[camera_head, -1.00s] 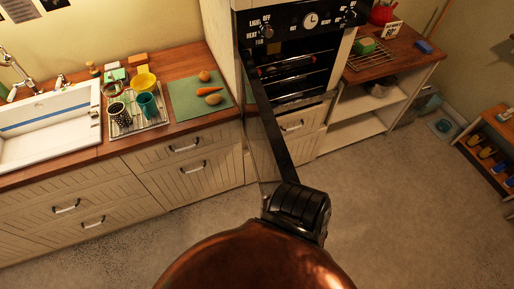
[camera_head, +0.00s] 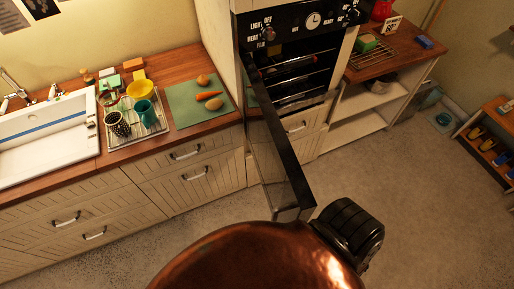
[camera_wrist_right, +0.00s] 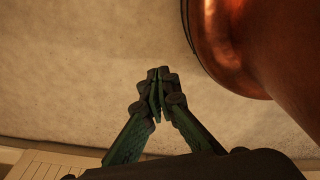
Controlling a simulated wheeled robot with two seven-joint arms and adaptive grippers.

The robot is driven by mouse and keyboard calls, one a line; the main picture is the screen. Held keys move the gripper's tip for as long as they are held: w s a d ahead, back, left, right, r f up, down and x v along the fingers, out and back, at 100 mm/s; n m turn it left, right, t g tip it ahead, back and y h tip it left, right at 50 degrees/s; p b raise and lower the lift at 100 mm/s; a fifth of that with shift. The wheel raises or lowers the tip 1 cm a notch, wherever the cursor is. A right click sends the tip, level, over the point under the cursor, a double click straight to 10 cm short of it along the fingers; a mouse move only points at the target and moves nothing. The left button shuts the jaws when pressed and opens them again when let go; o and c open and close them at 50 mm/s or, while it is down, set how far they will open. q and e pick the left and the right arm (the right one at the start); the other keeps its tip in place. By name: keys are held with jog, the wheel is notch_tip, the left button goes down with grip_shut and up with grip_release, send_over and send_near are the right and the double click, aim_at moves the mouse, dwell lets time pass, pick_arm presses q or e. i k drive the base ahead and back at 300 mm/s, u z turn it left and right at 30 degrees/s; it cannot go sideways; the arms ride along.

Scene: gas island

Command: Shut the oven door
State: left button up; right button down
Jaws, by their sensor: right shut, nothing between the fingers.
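The oven (camera_head: 297,75) stands upright between the counter and the shelf unit. Its dark door (camera_head: 280,150) is hinged on the left side and stands wide open, seen nearly edge-on, with its free end toward me. A black part of my arm shows just right of the door's free end in the head view; I cannot tell whether they touch. My right gripper (camera_wrist_right: 158,76) shows in the right wrist view, shut and empty above the pale floor. The door does not show in that view. My left gripper is not in view.
A wooden counter (camera_head: 185,55) with a sink (camera_head: 45,140), dish rack and green board is on the left. A shelf unit (camera_head: 350,105) stands right of the oven. A small wooden rack (camera_head: 488,135) is at the far right. The floor right of the door is clear.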

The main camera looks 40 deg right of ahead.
aim_at(290, 197)
jog(key=u, duration=0.05)
jog(key=i, duration=0.15)
jog(key=z, duration=2.75)
jog(key=k, duration=0.75)
jog(key=u, duration=0.85)
